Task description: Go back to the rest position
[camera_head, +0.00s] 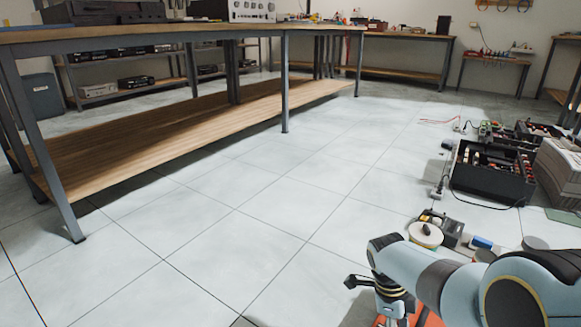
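My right arm comes in from the lower right, bent, with its wrist low over the floor. My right gripper (386,302) is at the bottom edge, partly cut off and hidden by the arm, so its fingers cannot be made out. An orange-red surface (424,318) shows just beside and below it; I cannot tell whether they touch. My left arm and gripper are not in view.
An open black box of parts (490,172) sits on the floor at the right, near a grey stack (560,170), cables and a spool (425,235). A long wooden workbench (150,36) with a lower shelf stands left. The central tiled floor is clear.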

